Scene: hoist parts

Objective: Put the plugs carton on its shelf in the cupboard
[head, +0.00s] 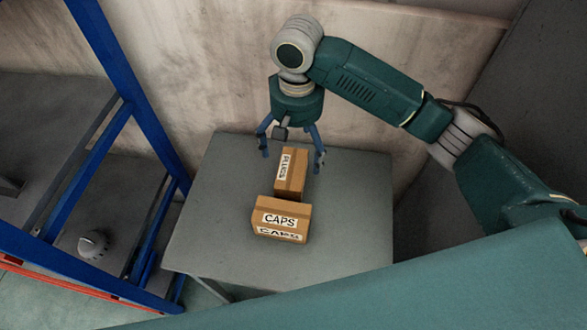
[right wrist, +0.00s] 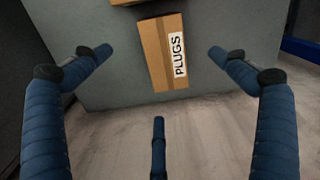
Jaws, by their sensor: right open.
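The plugs carton (head: 291,171) is a brown box with a white PLUGS label, standing on the grey table behind the caps carton. It also shows in the right wrist view (right wrist: 159,52), between and beyond the fingers. My right gripper (head: 292,158) is open above and around the far end of the plugs carton, with its blue fingers apart on either side. In the right wrist view its fingers (right wrist: 158,60) do not touch the carton. My left gripper is not in view. No cupboard can be clearly made out.
The caps carton (head: 281,219) stands on the grey table (head: 220,230), just in front of the plugs carton. A blue-framed rack (head: 145,125) with grey shelves and a round grey part (head: 93,243) stands at the left. A stained wall is behind the table. The table's left and right sides are clear.

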